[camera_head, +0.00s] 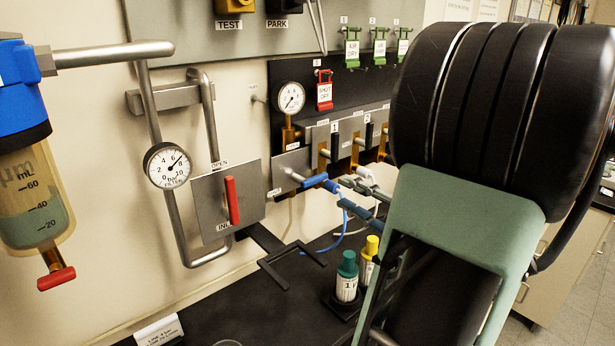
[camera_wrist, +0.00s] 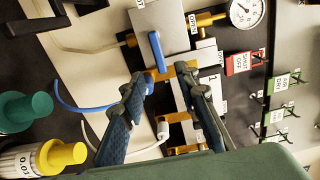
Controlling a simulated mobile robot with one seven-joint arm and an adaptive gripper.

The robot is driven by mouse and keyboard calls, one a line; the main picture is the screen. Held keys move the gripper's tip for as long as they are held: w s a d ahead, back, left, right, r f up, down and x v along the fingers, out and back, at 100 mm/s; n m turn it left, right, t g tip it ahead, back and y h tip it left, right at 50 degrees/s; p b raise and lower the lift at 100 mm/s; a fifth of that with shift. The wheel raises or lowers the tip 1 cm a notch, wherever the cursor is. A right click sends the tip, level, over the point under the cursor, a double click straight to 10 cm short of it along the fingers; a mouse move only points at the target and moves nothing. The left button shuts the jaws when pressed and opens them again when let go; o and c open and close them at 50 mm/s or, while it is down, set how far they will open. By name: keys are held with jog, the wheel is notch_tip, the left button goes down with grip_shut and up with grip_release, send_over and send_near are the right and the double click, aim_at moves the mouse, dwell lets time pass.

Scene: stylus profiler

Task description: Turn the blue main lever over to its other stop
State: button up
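The blue main lever (camera_head: 314,181) sits on a grey metal plate (camera_head: 290,160) at the left end of the valve row, below a small gauge. In the wrist view the blue lever (camera_wrist: 156,52) lies nearly along the picture's vertical, with an OPEN label (camera_wrist: 193,23) to its right. My gripper (camera_head: 346,190) is just right of the lever in the head view. In the wrist view the two fingers of my gripper (camera_wrist: 163,77) are spread with nothing between them. The lever lies just beyond the fingertips, and I cannot tell whether they touch it.
A red inlet lever (camera_head: 232,201) stands upright on a plate at left. A black bracket (camera_head: 290,265) juts out below. Green-capped (camera_head: 347,277) and yellow-capped (camera_head: 369,255) bottles stand beneath my arm. A blue hose (camera_wrist: 85,106) hangs near the lever. More valves lie to the right.

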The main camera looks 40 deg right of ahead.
aim_at(321, 179)
jog(key=w, duration=1)
jog(key=shift+a+p, duration=0.35)
jog(key=shift+p, duration=0.05)
grip_shut()
